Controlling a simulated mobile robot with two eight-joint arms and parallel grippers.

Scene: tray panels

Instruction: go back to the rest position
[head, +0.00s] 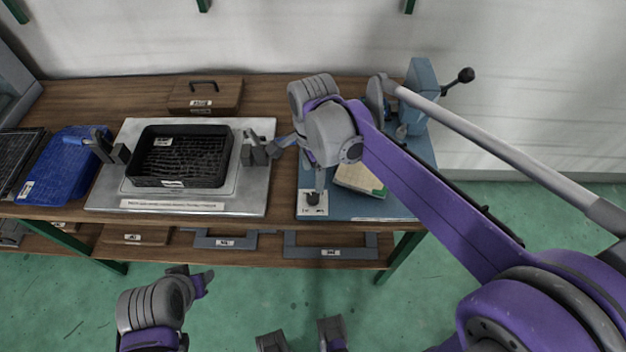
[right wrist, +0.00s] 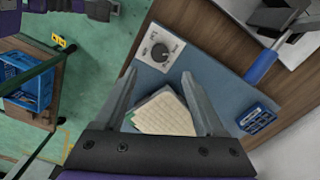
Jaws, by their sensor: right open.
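My right arm reaches in from the right in the head view, its wrist (head: 332,132) above the blue mat (head: 390,207) at the right of the bench. In the right wrist view my right gripper (right wrist: 158,73) is open, its two fingers apart with nothing held between them. A pale ribbed block (right wrist: 165,114) lies on the mat below the fingers; it also shows in the head view (head: 361,178). My left gripper (head: 193,279) is low at the left, in front of the bench over the floor. Its jaw opening cannot be made out.
A black tray (head: 139,181) sits on a metal plate (head: 240,203) between dark clamps. A blue tray (head: 62,165) lies left of it. A dial plate (head: 313,210) and a blue lever press (head: 422,90) stand on the right. Green floor (head: 300,300) is open before the bench.

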